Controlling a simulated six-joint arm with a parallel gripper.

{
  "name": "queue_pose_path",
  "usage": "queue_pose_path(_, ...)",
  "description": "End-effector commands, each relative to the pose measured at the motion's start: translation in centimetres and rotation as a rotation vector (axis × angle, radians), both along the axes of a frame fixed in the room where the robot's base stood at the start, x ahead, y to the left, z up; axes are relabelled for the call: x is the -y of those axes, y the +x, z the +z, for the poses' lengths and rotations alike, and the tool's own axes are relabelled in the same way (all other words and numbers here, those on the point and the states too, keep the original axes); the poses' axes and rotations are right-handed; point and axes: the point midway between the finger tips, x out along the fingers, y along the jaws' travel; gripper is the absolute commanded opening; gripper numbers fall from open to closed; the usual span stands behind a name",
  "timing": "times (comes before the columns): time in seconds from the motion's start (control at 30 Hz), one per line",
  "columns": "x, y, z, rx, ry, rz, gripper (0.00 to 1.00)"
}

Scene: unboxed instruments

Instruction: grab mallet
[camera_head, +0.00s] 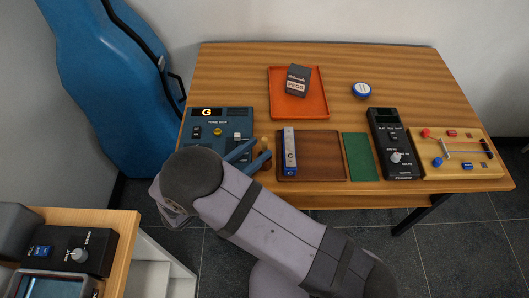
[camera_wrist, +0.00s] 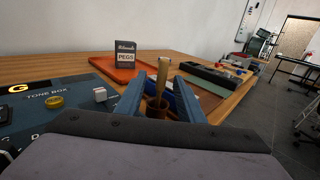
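The mallet (camera_wrist: 163,71) appears to be the upright light-wood piece, with a darker brown round part (camera_wrist: 156,107) below it. In the head view a small tan piece of the mallet (camera_head: 264,142) shows by the fingertips, left of the brown board. My gripper (camera_head: 261,149) has blue fingers at the table's front edge, right of the tone box. In the wrist view my gripper (camera_wrist: 160,77) is open, one finger on each side of the mallet with gaps visible. Whether the mallet stands in a holder is unclear; its lower end is hidden.
The blue tone box (camera_head: 198,112) is just left. The table's back left is clear.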

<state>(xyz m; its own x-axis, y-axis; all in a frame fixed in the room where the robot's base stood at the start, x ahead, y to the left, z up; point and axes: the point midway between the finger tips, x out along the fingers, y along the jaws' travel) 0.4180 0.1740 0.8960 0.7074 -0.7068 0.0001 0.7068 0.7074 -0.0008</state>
Motion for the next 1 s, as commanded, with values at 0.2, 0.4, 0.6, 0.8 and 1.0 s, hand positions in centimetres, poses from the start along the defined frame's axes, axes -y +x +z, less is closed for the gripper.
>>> queue_pose_path(0.2, 0.7, 0.7, 0.2, 0.001, 0.001, -0.001, 0.35)
queue_pose_path(0.4, 1.6, 1.5, 0.1, 0.001, -0.001, 0.000, 0.35)
queue_pose_path(0.6, 2.2, 2.0, 0.2, -0.001, -0.001, -0.003, 0.35)
queue_pose_path(0.8, 4.2, 3.6, 0.5, -0.002, -0.002, -0.004, 0.35)
queue_pose_path(1.0, 5.3, 4.8, 0.3, -0.001, 0.001, -0.002, 0.35)
